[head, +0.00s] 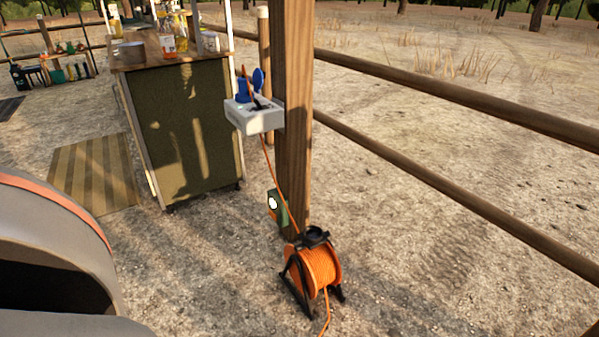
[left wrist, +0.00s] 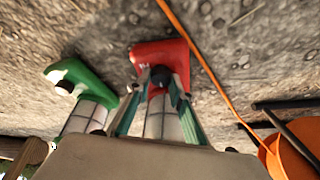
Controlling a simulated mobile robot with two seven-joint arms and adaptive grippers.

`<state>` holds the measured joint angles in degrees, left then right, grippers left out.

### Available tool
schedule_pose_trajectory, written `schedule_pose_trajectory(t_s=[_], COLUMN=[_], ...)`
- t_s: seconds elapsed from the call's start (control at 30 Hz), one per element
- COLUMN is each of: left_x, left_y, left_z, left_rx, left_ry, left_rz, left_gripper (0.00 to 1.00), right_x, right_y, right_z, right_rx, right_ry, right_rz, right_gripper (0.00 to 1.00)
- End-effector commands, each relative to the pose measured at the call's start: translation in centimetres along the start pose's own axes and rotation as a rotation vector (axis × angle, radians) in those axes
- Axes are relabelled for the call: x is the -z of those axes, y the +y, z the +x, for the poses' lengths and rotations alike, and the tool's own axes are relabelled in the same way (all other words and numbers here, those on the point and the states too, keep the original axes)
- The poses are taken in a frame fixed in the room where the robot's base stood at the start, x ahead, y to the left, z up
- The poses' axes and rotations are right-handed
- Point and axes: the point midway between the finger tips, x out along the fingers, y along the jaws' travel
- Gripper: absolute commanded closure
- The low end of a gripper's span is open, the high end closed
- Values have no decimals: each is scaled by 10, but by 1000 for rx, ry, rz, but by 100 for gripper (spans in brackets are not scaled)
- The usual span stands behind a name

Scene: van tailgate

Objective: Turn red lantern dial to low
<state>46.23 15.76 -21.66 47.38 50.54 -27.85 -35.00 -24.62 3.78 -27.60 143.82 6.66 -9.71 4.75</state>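A red lantern (left wrist: 180,56) stands in the middle of the left wrist view, with a black round dial (left wrist: 160,76) on its base and a pale caged glass part below it in the picture. My left gripper (left wrist: 162,82) has its fingers on either side of the dial. The fingertips are very near it; I cannot tell whether they touch it. The fingers cover part of the lantern. The dial's setting cannot be read. I cannot make out the red lantern in the head view. My right gripper is not in view.
A green lantern (left wrist: 82,76) stands left of the red one. An orange cable (left wrist: 200,62) runs close on the right. In the head view, an orange cable reel (head: 320,266) sits by a wooden post (head: 295,120) bearing a socket box (head: 255,119). A fence rail (head: 450,88) runs right.

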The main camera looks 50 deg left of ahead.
Motion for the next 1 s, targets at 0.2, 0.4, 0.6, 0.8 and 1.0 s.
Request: schedule_pose_trajectory(t_s=[0.2,0.4,0.6,0.8,1.0], left_x=[-1,-4,-6,-2,1], left_y=[0,0,-1,-3,-5], left_z=[0,1,2,1,0], left_rx=[-1,-20,-66,-133,-205], left_ry=[-1,-5,-6,-4,-1], left_rz=[4,49,159,321,494], left_gripper=[100,100,100,100,100], right_x=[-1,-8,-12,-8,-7], right_y=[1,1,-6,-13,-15], right_z=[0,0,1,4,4], right_rx=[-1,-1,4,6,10], right_ry=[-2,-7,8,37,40], right_rz=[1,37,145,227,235], right_gripper=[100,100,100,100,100])
